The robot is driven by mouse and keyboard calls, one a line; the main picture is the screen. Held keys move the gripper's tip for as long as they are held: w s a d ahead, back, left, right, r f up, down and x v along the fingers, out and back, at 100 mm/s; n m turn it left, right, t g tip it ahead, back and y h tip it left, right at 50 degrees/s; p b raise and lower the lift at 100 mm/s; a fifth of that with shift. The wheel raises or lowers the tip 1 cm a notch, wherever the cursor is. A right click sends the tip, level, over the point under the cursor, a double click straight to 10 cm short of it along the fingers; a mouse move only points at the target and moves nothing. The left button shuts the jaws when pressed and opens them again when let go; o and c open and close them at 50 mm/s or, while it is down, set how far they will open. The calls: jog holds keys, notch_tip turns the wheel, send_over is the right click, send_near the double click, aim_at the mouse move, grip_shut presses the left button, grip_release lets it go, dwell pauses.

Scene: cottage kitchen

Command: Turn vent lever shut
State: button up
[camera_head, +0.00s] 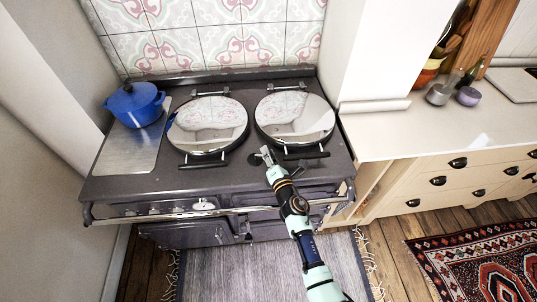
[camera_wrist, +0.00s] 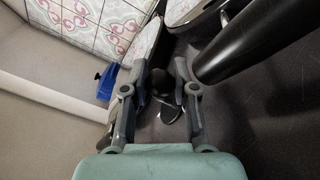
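My gripper (camera_head: 265,156) is low over the dark range cooker top, just in front of the right round hob lid. In the wrist view its two fingers (camera_wrist: 161,72) are spread apart. A small dark rounded piece with a shiny flat end (camera_wrist: 170,112), which may be the vent lever, shows between and below the fingers. I cannot tell whether either finger touches it. In the head view my gripper and arm hide most of this spot, so the lever's angle cannot be made out.
The right lid's black bar handle (camera_head: 306,155) is close beside my gripper, and looms large in the wrist view (camera_wrist: 240,45). The left lid (camera_head: 208,125) is also down. A blue pot (camera_head: 136,104) stands at the back left. A chrome rail (camera_head: 230,209) runs along the front.

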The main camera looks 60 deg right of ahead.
grip_shut()
jog(key=shift+f, duration=0.1)
